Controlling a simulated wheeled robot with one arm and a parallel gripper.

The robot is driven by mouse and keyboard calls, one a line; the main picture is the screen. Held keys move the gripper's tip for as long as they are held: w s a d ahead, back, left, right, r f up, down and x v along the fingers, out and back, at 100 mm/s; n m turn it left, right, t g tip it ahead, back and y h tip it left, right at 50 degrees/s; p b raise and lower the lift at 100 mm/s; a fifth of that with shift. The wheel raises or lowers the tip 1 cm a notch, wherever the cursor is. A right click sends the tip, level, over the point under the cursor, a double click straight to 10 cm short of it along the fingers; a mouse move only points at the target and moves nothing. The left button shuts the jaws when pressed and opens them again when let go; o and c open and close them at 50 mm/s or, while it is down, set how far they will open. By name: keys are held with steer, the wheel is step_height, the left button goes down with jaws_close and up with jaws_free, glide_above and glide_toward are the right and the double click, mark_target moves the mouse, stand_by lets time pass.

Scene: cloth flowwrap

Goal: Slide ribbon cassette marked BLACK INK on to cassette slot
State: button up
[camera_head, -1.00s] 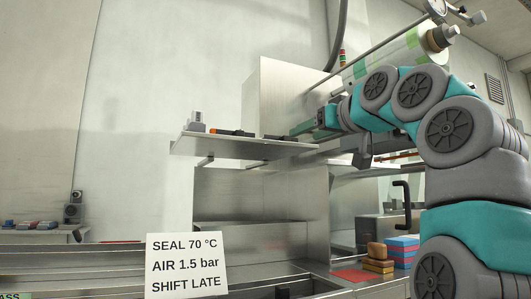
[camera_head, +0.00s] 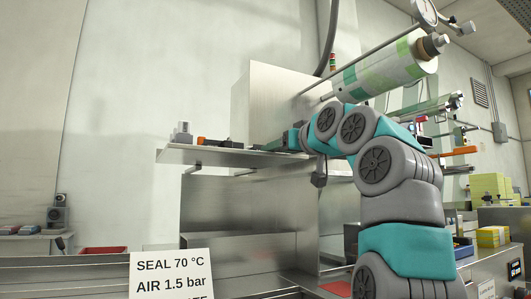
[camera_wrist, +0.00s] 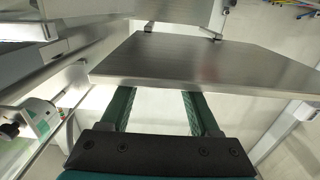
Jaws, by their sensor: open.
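My gripper (camera_head: 284,140) is at the right end of a metal shelf (camera_head: 222,156), near its edge. In the wrist view its two green fingers (camera_wrist: 157,102) are apart with nothing between them. The brushed metal plate (camera_wrist: 205,62) lies just beyond the fingertips, and that part of it looks bare. On the shelf in the head view are a small orange and black item (camera_head: 212,142) and a dark item (camera_head: 257,146) close to my gripper. No BLACK INK marking is readable, so I cannot tell which is the cassette. I cannot make out the slot.
A grey block (camera_head: 182,133) stands at the shelf's left end. A tall metal housing (camera_head: 270,100) rises behind the shelf. A printed film roll (camera_head: 385,72) hangs above my arm. A sign (camera_head: 170,275) stands in front. Yellow-green boxes (camera_head: 491,186) are at the right.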

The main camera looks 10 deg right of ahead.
steer(key=shift+c, duration=0.3)
jaws_close()
stand_by(0.3)
